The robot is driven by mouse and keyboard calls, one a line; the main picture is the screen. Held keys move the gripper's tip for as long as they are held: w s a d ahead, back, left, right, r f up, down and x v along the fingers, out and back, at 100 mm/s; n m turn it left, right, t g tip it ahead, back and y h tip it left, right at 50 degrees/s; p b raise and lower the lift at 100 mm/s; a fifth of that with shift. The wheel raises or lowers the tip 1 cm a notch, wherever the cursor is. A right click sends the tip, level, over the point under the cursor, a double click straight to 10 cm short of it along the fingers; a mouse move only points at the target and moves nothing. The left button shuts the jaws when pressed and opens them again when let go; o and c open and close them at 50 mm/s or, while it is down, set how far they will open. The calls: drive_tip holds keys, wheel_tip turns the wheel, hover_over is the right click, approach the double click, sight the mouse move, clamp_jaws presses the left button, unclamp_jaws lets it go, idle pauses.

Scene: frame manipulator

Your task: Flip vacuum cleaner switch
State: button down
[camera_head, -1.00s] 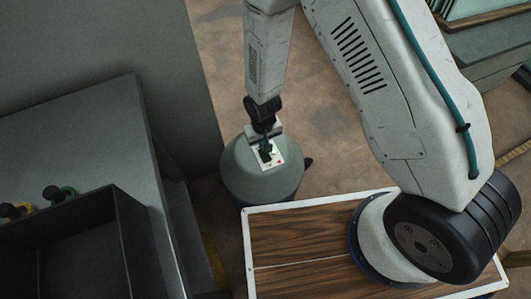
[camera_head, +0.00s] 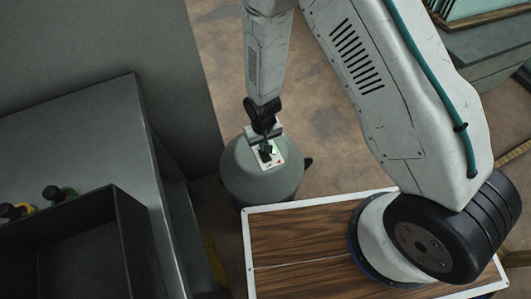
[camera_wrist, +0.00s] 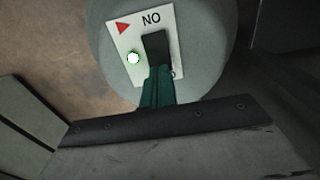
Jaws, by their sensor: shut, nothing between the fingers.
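The vacuum cleaner (camera_head: 258,188) is a grey rounded canister standing on the floor beyond the wooden board. A white switch plate (camera_head: 270,160) is on its top. In the head view my gripper (camera_head: 266,143) is over the plate.
A wood-topped board with a white rim (camera_head: 298,207) lies in front of the vacuum cleaner. A grey cabinet (camera_head: 95,125) and a dark open bin (camera_head: 80,245) stand at left. Brown floor (camera_head: 325,130) is open right of the vacuum cleaner.

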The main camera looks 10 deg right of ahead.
drive_tip(key=shift+f, duration=0.95)
idle(0.3)
drive_tip(key=shift+r, duration=3.55)
drive_tip(key=s+d+g+h, duration=0.1)
drive_tip(key=s+d+g, duration=0.1)
drive_tip(key=s, duration=0.2)
wheel_tip(320, 180, up, 25)
drive_tip(key=g, duration=0.1)
hover_over(270, 160)
drive_tip(key=s+d, duration=0.6)
drive_tip(key=d, duration=0.4)
drive_tip(key=s+d+r+m+t, duration=0.1)
drive_tip(key=s+d+r, duration=0.2)
drive_tip(key=r, duration=0.2)
drive_tip(key=s+d+r+m+t, duration=0.1)
drive_tip(key=s+d+r+t, duration=0.1)
drive_tip(key=r, duration=0.4)
drive_tip(key=s+d+r+m+t+y, duration=0.1)
drive_tip(key=s+d+r, duration=0.3)
drive_tip(key=s+r, duration=0.1)
drive_tip(key=shift+r, duration=0.75)
